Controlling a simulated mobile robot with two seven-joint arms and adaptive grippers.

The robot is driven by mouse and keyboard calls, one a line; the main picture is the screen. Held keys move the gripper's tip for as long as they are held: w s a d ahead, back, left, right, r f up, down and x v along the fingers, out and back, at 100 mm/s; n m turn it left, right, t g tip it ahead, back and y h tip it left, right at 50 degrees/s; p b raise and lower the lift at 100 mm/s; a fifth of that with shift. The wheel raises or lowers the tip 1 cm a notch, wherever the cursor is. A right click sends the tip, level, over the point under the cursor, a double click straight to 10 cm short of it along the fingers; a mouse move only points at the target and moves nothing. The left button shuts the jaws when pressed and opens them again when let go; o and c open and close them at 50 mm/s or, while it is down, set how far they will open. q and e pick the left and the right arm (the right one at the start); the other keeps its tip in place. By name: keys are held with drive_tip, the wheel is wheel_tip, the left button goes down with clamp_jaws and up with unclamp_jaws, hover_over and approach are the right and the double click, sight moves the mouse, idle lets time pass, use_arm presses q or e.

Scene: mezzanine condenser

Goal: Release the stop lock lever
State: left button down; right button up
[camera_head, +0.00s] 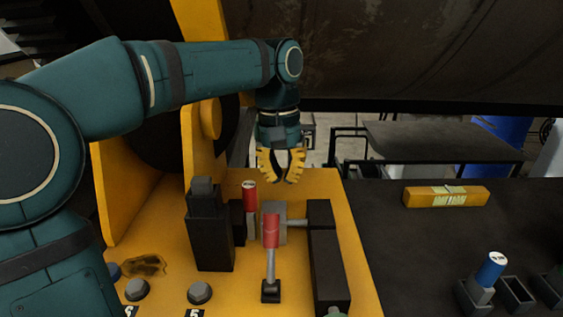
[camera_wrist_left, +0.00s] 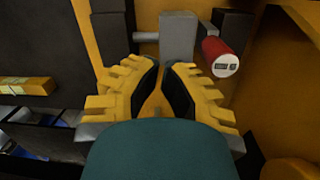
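A lever with a red grip (camera_head: 271,232) and grey shaft stands upright from a small black base on the yellow housing (camera_head: 165,288). Behind it a second red handle (camera_head: 250,195) with a pale labelled end stands beside a grey block (camera_head: 275,222). In the left wrist view a red handle with a labelled end (camera_wrist_left: 220,57) lies right of the grey block (camera_wrist_left: 178,38). I cannot tell which handle is the stop lock lever. My left gripper (camera_head: 283,180) is partly open and empty, pointing down behind both handles and touching neither. My right gripper is out of view.
A black post (camera_head: 208,235) and a black bar (camera_head: 327,262) flank the levers. Bolts (camera_head: 200,293) sit in front. At right, a dark surface holds a yellow package (camera_head: 446,196) and a blue-topped handle (camera_head: 491,269). A large dark cylinder (camera_head: 400,50) hangs above.

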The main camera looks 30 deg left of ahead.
sight(285, 212)
use_arm(q)
drive_tip(key=f, duration=0.5)
drive_tip(key=shift+s+d+f, duration=0.1)
drive_tip(key=shift+d+f, duration=0.1)
drive_tip(key=s+r, duration=0.1)
drive_tip(key=s+d+r, duration=0.1)
drive_tip(key=s, duration=0.1)
drive_tip(key=shift+s+d, duration=0.1)
drive_tip(key=shift+s, duration=0.1)
drive_tip(key=shift+r, duration=0.1)
